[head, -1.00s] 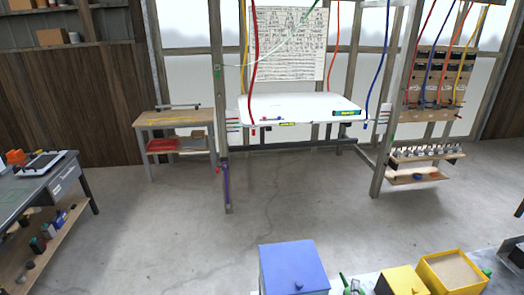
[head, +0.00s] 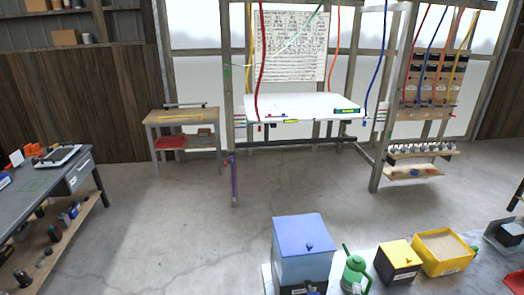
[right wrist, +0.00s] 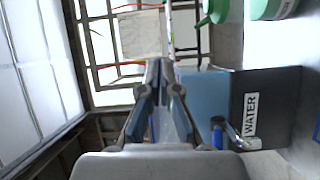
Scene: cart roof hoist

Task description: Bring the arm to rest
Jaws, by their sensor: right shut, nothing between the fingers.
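My right gripper (right wrist: 163,70) shows in the right wrist view with its two dark fingers closed together and nothing between them. A blue and black container marked WATER (right wrist: 278,105) lies beyond it to the right in that view; I cannot tell whether they touch. In the head view a blue-lidded box (head: 302,265) stands at the bottom centre. I cannot make out either gripper clearly in the head view, and my left gripper is not seen.
A green watering can (head: 355,275), a yellow-lidded box (head: 397,262) and a yellow bin (head: 443,252) stand right of the blue box. A white panel (head: 300,106) rests in the frame at the back among hanging coloured ropes. A grey workbench (head: 45,178) is at left. The middle floor is clear.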

